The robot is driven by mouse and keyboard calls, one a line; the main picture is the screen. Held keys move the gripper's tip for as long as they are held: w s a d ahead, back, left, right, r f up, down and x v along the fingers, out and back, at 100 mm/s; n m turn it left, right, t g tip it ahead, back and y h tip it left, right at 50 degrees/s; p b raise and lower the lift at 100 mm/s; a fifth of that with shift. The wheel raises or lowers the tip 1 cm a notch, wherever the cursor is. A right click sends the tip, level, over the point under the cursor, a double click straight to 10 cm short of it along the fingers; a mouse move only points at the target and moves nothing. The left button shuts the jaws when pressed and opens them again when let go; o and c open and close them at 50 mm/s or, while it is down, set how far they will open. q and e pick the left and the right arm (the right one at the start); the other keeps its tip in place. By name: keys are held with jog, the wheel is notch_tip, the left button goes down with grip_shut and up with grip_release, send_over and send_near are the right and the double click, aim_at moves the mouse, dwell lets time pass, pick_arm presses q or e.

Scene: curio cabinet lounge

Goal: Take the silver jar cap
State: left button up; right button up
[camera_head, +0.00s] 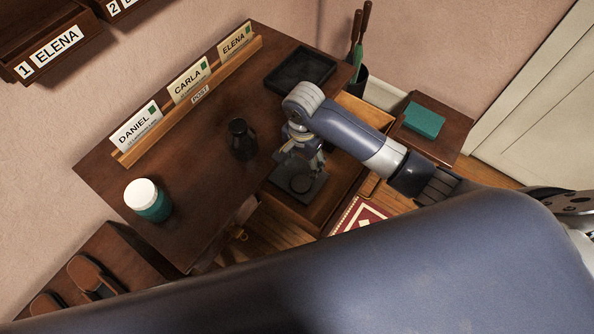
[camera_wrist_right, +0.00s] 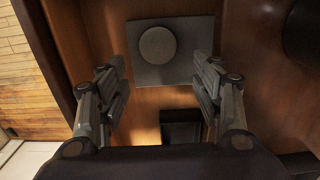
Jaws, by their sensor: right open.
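The jar cap shows as a round grey disc (camera_wrist_right: 157,45) lying on a square grey plate (camera_wrist_right: 175,72) inside an open wooden drawer in the right wrist view. In the head view the disc (camera_head: 301,184) looks dark and sits on the dark plate (camera_head: 284,179). My right gripper (camera_head: 302,158) points down over the drawer. In the right wrist view its two fingers (camera_wrist_right: 160,62) are apart, one on each side of the disc's lower edge, with nothing between them held. My left gripper is not seen.
The drawer's wooden walls (camera_wrist_right: 62,45) surround the plate. A black box-like thing (camera_wrist_right: 182,132) lies below it. My arm hides the foreground.

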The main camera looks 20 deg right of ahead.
aim_at(301, 183)
jog(key=f, duration=0.2)
jog(key=s+f, duration=0.1)
jog(key=f, duration=0.1)
jog(key=shift+w+f, duration=0.1)
jog(key=shift+f, duration=0.3)
notch_tip(301, 183, down, 4)
jog(key=shift+a+f, duration=0.15)
jog(key=shift+f, duration=0.1)
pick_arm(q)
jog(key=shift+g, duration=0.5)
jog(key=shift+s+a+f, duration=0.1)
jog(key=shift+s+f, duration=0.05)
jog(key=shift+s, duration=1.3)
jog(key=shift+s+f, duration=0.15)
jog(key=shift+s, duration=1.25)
pick_arm(e)
jog(key=c, duration=0.6)
